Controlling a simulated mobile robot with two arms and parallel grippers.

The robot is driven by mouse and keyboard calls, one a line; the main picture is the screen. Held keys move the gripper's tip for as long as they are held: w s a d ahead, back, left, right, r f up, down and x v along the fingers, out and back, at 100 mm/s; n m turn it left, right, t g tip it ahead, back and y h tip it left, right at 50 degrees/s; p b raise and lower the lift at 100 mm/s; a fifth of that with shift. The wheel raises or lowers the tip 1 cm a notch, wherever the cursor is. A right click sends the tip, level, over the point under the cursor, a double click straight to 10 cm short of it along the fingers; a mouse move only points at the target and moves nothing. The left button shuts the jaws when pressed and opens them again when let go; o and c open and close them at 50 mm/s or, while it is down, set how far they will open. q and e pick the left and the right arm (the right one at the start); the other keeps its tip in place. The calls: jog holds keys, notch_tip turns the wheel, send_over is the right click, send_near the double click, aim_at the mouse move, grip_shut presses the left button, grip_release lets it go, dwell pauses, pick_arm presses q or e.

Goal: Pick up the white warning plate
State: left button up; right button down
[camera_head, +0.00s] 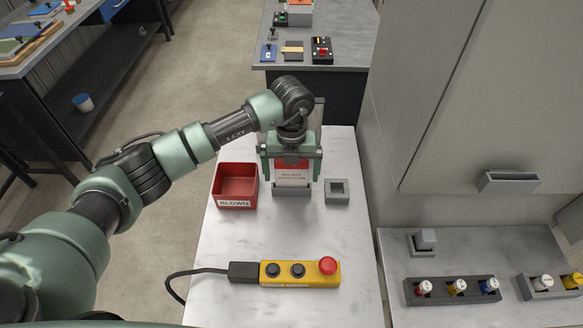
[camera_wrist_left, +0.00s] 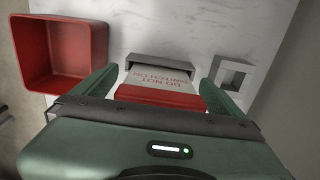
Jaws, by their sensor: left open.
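The white warning plate (camera_head: 292,177) has a red top band and red lettering. It stands upright in a grey slotted holder (camera_head: 291,190) on the white marble table. In the left wrist view the plate (camera_wrist_left: 160,84) lies between the two green fingers. My left gripper (camera_head: 290,160) is above the holder, pointing down, with its fingers open on either side of the plate. In the wrist view a gap shows between the plate and each finger of the left gripper (camera_wrist_left: 158,88). The gripper hides part of the plate's upper portion in the head view. My right gripper is not in view.
A red bin (camera_head: 222,186) labelled BLOWN stands left of the holder, and a grey square socket (camera_head: 337,198) stands right. A yellow control box (camera_head: 300,281) with a red button and cable lies nearer. A grey cabinet (camera_head: 470,110) borders the table's right side.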

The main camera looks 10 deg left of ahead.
pick_arm(q)
jog(key=c, duration=1.4)
